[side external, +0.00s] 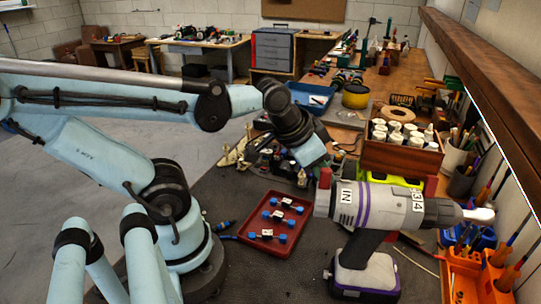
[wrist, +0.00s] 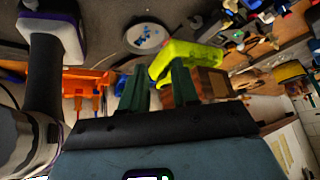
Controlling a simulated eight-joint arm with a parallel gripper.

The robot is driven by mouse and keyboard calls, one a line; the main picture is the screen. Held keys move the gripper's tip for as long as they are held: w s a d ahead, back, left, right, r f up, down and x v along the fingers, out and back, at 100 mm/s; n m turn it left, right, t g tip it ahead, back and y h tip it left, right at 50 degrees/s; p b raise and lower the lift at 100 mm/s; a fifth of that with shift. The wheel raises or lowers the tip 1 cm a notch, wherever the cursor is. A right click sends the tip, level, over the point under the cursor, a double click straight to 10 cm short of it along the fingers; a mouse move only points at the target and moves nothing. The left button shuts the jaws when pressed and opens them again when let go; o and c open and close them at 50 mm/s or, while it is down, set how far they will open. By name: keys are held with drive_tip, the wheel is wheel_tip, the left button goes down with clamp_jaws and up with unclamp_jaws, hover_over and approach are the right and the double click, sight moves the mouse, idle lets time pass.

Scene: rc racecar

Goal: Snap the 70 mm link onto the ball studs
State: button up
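Three short links with blue ends and white labels lie in a red tray (side external: 254,246) in the side view; the middle one (side external: 278,215) lies between the other two. The labels are too small to read, so I cannot tell which is 70 mm. A partly hidden mechanical assembly (side external: 238,153) with beige arms stands behind the tray; I cannot make out ball studs. My gripper's two green fingers (wrist: 159,88) are apart in the wrist view, with no link visible between them. In the side view the fingertips are hidden behind the power drill.
A large power drill (side external: 375,208) stands right of the tray, close to my wrist. A wooden box of white bottles (side external: 400,155) is behind it. Orange bins (side external: 468,275) line the right edge. The wrist view shows a bright yellow-green object (wrist: 190,55) and a round dish (wrist: 148,38) beyond the fingers.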

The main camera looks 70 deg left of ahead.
sight(285, 200)
drive_tip(key=s+a+m+g, duration=0.4)
drive_tip(key=a+m+g, duration=0.2)
drive_tip(key=a+m, duration=0.25)
drive_tip(key=shift+w+d+f, duration=0.1)
drive_tip(key=shift+f, duration=2.05)
drive_tip(key=shift+w+d+f, duration=0.1)
drive_tip(key=shift+f, duration=2)
drive_tip(key=shift+w+d+f, duration=0.1)
drive_tip(key=shift+f, duration=2.05)
clamp_jaws()
